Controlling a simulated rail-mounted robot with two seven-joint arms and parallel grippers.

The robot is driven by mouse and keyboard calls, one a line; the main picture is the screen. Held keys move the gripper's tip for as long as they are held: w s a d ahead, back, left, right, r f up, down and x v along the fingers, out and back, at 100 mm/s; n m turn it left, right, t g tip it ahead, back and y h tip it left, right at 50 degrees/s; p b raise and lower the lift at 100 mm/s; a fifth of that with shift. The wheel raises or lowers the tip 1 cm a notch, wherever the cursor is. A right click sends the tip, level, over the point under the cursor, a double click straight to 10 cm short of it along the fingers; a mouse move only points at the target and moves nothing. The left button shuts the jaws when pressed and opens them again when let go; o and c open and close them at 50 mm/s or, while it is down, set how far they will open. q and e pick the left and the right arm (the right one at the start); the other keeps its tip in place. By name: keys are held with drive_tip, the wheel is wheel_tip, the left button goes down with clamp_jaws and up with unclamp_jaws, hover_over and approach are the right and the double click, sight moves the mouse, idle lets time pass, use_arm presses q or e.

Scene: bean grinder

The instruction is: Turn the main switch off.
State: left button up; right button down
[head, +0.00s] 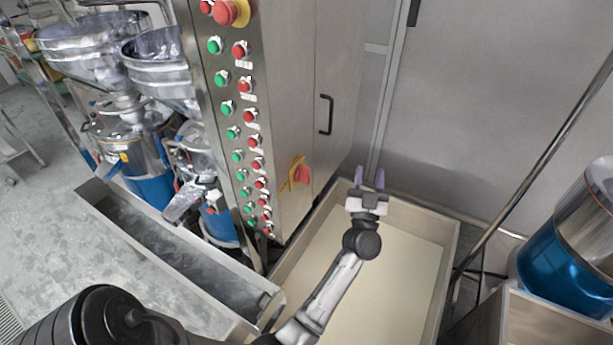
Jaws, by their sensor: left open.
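The main switch is a red rotary handle (303,175) on a yellow plate (291,175), low on the side of the steel control cabinet (290,90). My left gripper (369,178) is open and empty, its two purple-tipped fingers pointing away from me. In the picture it is to the right of the red handle, apart from it, over the shallow bin. My right gripper does not show.
The cabinet front has rows of green and red buttons (252,115) and a red emergency button (232,12). A black door handle (326,115) sits above the switch. A metal trough (165,245), a shallow bin (425,215) and a blue-steel grinder (565,255) surround it.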

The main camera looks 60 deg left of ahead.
use_arm(q)
drive_tip(key=a+n+g+y+b, duration=0.1)
drive_tip(key=a+n+g+y, duration=0.35)
drive_tip(key=n+g, duration=0.75)
drive_tip(key=n+g+h+b, duration=0.25)
drive_tip(key=g+h, duration=0.55)
drive_tip(key=g, duration=0.6)
approach(309, 170)
drive_tip(key=shift+n, duration=0.45)
drive_tip(key=p+x, duration=0.4)
drive_tip(key=x, duration=0.5)
drive_tip(key=shift+a+f+p, duration=0.15)
drive_tip(key=shift+a+p, duration=0.1)
drive_tip(key=shift+p, duration=0.1)
drive_tip(key=shift+x, duration=0.8)
drive_tip(key=shift+f, duration=0.1)
clamp_jaws()
